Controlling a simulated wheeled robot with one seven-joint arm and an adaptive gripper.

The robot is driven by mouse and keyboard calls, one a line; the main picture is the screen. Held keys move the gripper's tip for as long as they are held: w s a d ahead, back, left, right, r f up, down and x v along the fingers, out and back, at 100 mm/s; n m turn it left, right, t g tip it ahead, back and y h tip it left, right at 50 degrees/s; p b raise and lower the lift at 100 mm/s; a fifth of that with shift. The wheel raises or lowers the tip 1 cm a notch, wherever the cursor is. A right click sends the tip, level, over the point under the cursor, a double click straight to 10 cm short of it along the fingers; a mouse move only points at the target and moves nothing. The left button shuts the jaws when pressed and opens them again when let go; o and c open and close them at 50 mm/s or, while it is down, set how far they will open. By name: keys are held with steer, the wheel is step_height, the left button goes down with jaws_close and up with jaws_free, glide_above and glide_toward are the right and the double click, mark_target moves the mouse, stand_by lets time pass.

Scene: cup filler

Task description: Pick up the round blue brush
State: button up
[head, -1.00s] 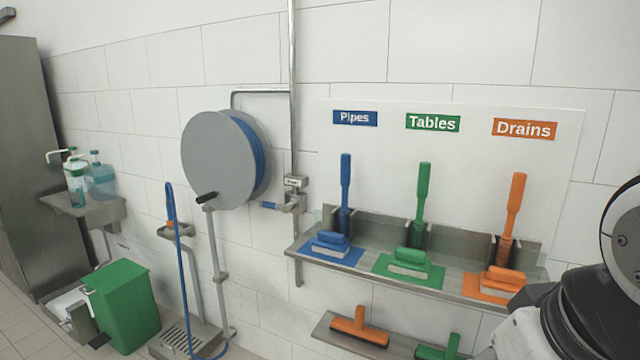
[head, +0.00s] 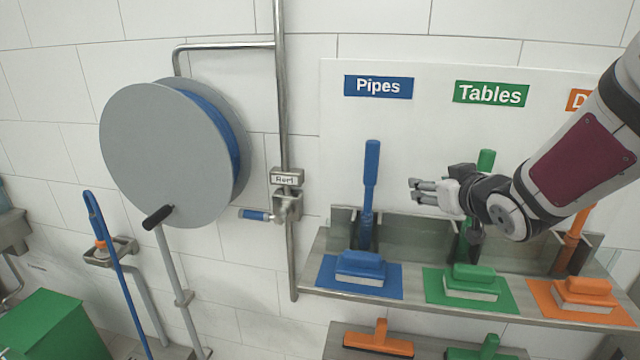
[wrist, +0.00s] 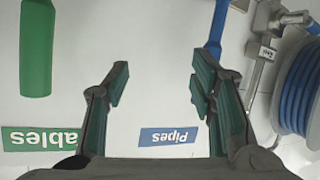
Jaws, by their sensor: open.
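The round blue brush (head: 370,185) stands upright with its handle up, in a holder on the upper steel shelf under the "Pipes" sign. Its lower end is hidden in the holder. My gripper (head: 414,191) is open and empty, to the right of the blue handle and apart from it, in front of the green brush. In the wrist view, which is upside down, the blue handle (wrist: 216,32) shows at the top, beyond the right finger. The open fingers (wrist: 158,88) have only white board between them.
A blue hand brush (head: 360,266) lies on a blue mat in front of the holder. A green upright brush (head: 486,160) and an orange one (head: 575,240) stand to the right. A hose reel (head: 170,150) and wall pipe (head: 281,90) are to the left.

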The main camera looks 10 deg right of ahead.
mark_target(375, 178)
steer(key=w+a+f+n+y, duration=0.1)
steer(key=w+a+y, duration=0.1)
steer(key=w+a+f+n+t+y+p, duration=0.1)
steer(key=w+a+y, duration=0.1)
steer(key=w+y, duration=0.1)
steer(key=w+a+f+n+t+y, duration=0.1)
steer(key=w+a+y, duration=0.1)
steer(key=a+y, duration=0.1)
steer(key=shift+w+f+p, duration=0.3)
steer(key=shift+w, duration=0.1)
steer(key=shift+d+p+x, duration=0.1)
steer(key=shift+p+x, duration=0.1)
steer(key=shift+x, duration=1.35)
steer(key=shift+d+p+x, duration=0.15)
steer(key=shift+x, duration=1.35)
steer(key=shift+w+r, duration=0.1)
steer(key=shift+r, duration=0.05)
jaws_close()
